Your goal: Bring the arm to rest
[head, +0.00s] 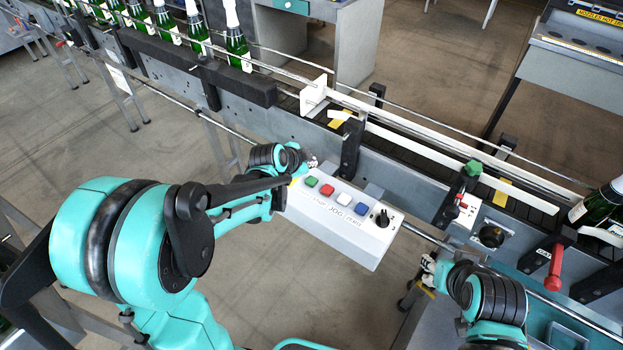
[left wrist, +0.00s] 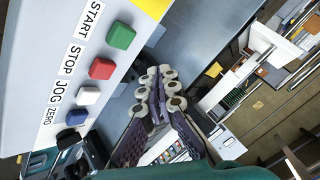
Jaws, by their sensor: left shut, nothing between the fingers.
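My left arm (head: 130,235) comes in from the left of the head view. Its gripper (head: 309,164) is beside the upper left corner of a white control box (head: 345,240). In the left wrist view the gripper's fingers (left wrist: 160,92) are shut with nothing between them. They are apart from the box's green START button (left wrist: 121,35) and red STOP button (left wrist: 102,69). My right gripper (head: 428,270) is at the lower right of the head view, small and partly hidden, so its finger state is unclear.
The box also carries a white button (head: 344,198), a blue button (head: 361,209) and a black knob (head: 382,217). A conveyor (head: 300,105) runs behind it, with several green bottles (head: 196,30) at the upper left. A red-handled lever (head: 554,270) stands at the right.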

